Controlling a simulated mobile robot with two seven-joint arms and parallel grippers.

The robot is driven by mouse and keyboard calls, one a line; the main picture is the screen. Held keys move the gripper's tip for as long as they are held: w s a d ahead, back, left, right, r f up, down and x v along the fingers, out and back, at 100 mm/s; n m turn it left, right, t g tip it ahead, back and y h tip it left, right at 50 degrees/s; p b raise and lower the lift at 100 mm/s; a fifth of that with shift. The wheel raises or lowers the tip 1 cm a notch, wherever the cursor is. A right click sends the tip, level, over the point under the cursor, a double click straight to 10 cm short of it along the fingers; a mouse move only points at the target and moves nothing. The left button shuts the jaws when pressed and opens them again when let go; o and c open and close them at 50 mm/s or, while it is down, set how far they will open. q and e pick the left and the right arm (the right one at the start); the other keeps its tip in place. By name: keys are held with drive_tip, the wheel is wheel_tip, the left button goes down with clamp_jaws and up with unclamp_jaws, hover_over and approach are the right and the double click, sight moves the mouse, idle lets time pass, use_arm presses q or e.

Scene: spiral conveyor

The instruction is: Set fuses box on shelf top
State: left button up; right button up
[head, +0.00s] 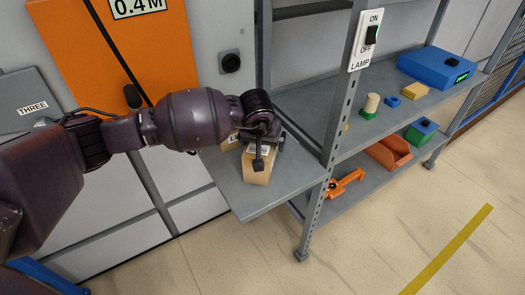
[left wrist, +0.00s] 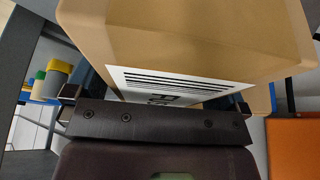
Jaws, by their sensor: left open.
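In the head view, a tan cardboard box (head: 258,168) sits on a grey side ledge (head: 232,190), partly covered by my left gripper (head: 262,145). In the left wrist view, the box (left wrist: 190,35) is large and close, with a white barcode label (left wrist: 185,85) whose lettering is cut off by the gripper. My left gripper (left wrist: 155,95) is open, with its jaws towards the two sides of the box; I cannot tell if they touch it. A second tan box (head: 230,140) is mostly hidden behind my wrist. My right gripper is not in view.
A grey shelf rack (head: 330,160) stands right of the ledge. It holds a blue device (head: 437,66), small blocks (head: 371,105), an orange bin (head: 389,152) and an orange clamp-like item (head: 345,183). A lamp switch (head: 368,40) is on its post. The floor in front is clear.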

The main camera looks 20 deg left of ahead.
use_arm(q)
drive_tip(key=shift+f, duration=0.3)
drive_tip(key=shift+c, duration=0.3)
drive_tip(key=c, duration=1)
drive_tip(key=shift+c, duration=0.2)
drive_tip(key=shift+r, duration=0.15)
